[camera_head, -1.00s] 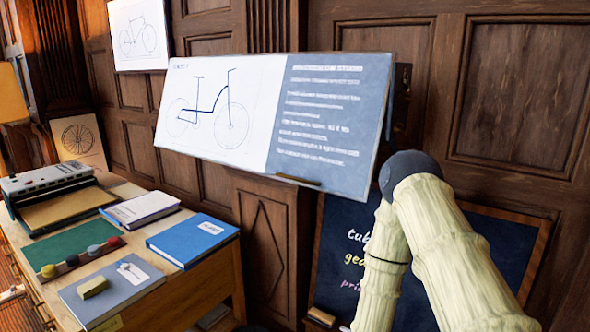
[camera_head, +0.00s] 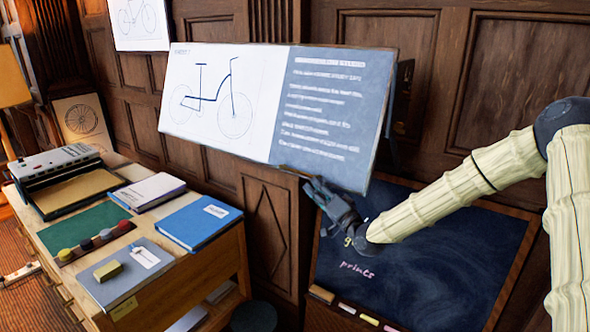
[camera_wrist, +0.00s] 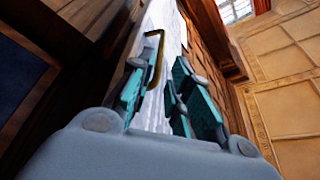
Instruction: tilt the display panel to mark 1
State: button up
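The display panel (camera_head: 338,105) is a wide board on the panelled wall, with a bicycle drawing on its left and a blue text area on its right. It leans, and a small brass handle (camera_head: 297,171) sits at its lower edge. My gripper (camera_head: 311,187) is just below the handle, near the panel's bottom edge. In the wrist view, the handle (camera_wrist: 155,58) shows between the spread teal fingers of my gripper (camera_wrist: 157,78), near their tips; contact cannot be told. The panel's pale face (camera_wrist: 170,30) lies beyond. I cannot make out mark 1.
A chalkboard (camera_head: 440,270) with a wooden frame stands below the panel, behind my arm. A wooden desk (camera_head: 215,258) at left holds a blue book (camera_head: 200,222), other books and a grey machine (camera_head: 55,165). A second bicycle drawing (camera_head: 140,20) hangs at upper left.

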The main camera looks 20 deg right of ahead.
aim_at(295, 172)
jog(key=p+x, duration=0.4)
jog(key=x, duration=0.6)
jog(key=shift+w+a+f, duration=0.1)
jog(key=shift+a, duration=0.05)
grip_shut()
